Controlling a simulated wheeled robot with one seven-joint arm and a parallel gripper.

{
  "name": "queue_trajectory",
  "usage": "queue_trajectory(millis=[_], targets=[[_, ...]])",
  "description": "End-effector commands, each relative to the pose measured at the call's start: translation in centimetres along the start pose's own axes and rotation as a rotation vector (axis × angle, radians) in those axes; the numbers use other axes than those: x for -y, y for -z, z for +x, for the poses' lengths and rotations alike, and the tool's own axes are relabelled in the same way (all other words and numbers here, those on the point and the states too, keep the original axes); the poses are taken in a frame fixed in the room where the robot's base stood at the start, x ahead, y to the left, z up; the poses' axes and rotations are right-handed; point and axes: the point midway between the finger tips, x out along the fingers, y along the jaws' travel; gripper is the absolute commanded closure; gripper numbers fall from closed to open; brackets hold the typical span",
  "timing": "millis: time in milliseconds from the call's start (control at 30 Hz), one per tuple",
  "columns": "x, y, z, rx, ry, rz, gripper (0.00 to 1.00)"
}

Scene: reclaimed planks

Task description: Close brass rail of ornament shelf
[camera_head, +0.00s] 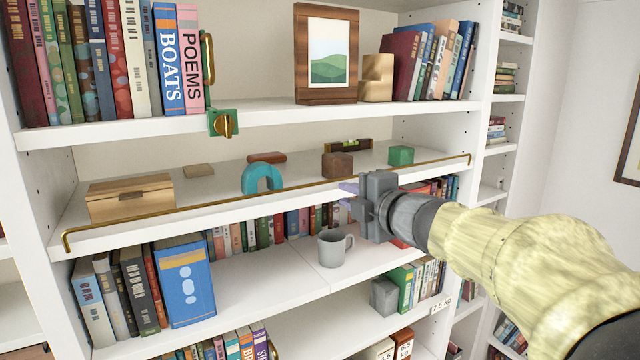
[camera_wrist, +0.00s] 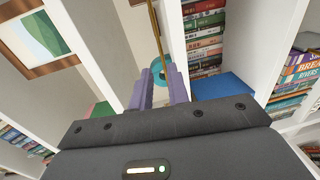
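The brass rail (camera_head: 200,208) runs along the front of the middle shelf (camera_head: 150,232), with a short bend down at its left end. Ornaments stand behind it: a wooden box (camera_head: 130,200), a teal arch (camera_head: 250,180), a brown cube (camera_head: 337,166) and a green block (camera_head: 401,156). My gripper (camera_head: 350,194) is in front of the shelf, right of centre, with its fingertips close to the rail. In the wrist view, the fingers (camera_wrist: 161,88) are apart, and the rail (camera_wrist: 156,28) runs down toward their tips. I cannot tell whether the rail lies between them.
A green latch with a brass knob (camera_head: 224,123) sits on the upper shelf edge beside a vertical brass handle (camera_head: 208,58). A framed picture (camera_head: 301,60) stands above. A grey mug (camera_head: 333,248) and books are below. Free room lies in front of the shelves.

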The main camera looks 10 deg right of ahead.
Motion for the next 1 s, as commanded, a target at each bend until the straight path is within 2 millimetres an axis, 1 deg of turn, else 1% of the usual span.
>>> queue_trajectory(millis=[33, 100, 600, 800, 1000], targets=[[-0.1, 0.0, 0.9, 0.0, 0.003, 0.0, 0.83], [-0.1, 0.0, 1.9, 0.0, 0.003, 0.001, 0.83], [-0.2, 0.0, 9.0, 0.001, 0.002, 0.0, 0.83], [-0.1, 0.0, 10.7, 0.0, 0.0, -0.001, 0.83], [0.0, 0.0, 11.0, 0.0, -0.001, 0.0, 0.83]])
